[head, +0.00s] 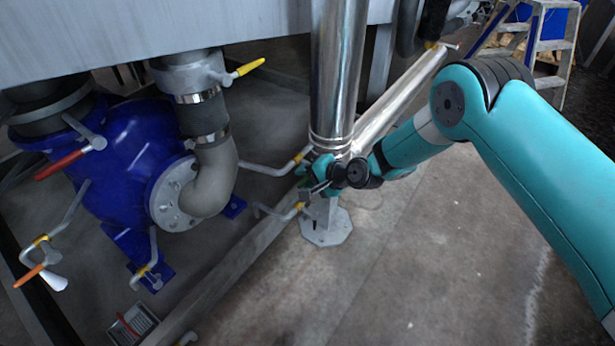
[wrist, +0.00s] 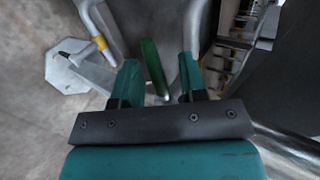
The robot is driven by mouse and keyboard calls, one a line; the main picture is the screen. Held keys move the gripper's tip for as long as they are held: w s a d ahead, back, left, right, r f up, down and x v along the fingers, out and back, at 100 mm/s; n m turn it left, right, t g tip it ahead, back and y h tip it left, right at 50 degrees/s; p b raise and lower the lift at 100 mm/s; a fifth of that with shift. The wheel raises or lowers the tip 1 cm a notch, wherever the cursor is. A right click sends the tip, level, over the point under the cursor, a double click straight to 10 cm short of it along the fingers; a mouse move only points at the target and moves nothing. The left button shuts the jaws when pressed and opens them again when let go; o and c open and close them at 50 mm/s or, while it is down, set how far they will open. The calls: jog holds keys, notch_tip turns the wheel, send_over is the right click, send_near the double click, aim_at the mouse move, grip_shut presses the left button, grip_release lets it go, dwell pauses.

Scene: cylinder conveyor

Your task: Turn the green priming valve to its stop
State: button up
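The green valve handle (wrist: 153,66) shows in the wrist view as a long, narrow lever, tilted slightly. My gripper (wrist: 159,72) is open, with one finger on each side of the lever in the picture. Gaps show between the lever and both fingers, and I see no contact. In the head view my gripper (head: 319,178) is beside the shiny vertical pipe, low above its foot. There, only a small bit of the green handle (head: 303,183) shows, and the gripper and fittings hide most of the valve.
The shiny vertical pipe (head: 338,70) stands close behind my gripper. Thin pipes with yellow bands (head: 298,158) run close by on the left. A blue pump (head: 125,150) with a red lever (head: 62,164) and a yellow lever (head: 250,67) stands further left. Floor at the lower right is clear.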

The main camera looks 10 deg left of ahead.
jog(key=p+v, duration=0.4)
jog(key=v, duration=1.3)
jog(key=shift+d, duration=0.2)
